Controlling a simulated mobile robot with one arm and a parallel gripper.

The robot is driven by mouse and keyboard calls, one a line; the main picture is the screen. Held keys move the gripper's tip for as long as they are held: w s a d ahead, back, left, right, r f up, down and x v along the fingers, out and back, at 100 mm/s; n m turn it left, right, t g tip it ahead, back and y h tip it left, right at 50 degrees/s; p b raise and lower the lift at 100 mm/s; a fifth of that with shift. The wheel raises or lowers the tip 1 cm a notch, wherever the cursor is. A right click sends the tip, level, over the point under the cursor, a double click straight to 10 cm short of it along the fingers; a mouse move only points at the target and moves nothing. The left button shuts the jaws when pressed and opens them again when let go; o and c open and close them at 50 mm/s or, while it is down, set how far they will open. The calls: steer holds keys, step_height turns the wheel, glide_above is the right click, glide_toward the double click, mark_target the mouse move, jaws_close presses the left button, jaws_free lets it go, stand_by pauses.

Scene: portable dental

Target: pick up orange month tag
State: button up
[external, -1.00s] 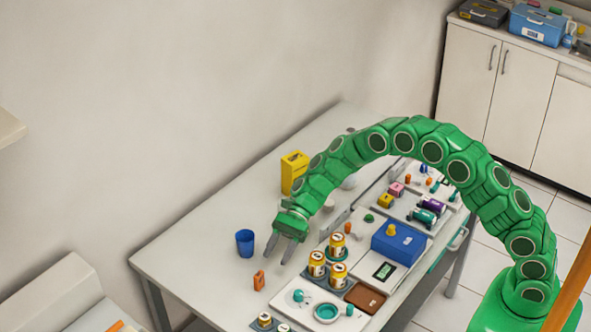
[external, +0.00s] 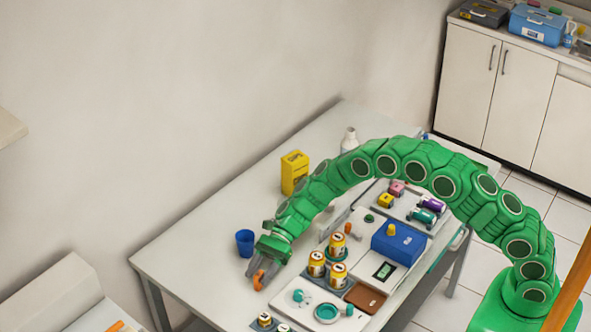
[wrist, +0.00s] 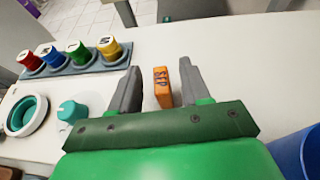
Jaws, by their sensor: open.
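The orange month tag (external: 260,281) is near the front left part of the white table in the external view, partly hidden by my fingers. In the wrist view the orange tag (wrist: 163,87) stands between my two grey fingers, with dark lettering on its face. My gripper (external: 257,279) is low over the table at the tag. The wrist view shows my gripper (wrist: 158,82) open, with one finger on each side of the tag and gaps between. I cannot tell how far down the fingers reach along it.
A blue cup (external: 244,243) stands close behind the gripper; it also shows at the right in the wrist view (wrist: 300,155). Yellow-banded jars (external: 317,264) stand on the right. A rack with several coloured caps (wrist: 75,62) is at the wrist view's upper left.

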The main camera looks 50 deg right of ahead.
steer(key=x, duration=0.2)
steer(key=shift+a+f, duration=0.1)
steer(key=shift+a, duration=0.2)
jaws_close()
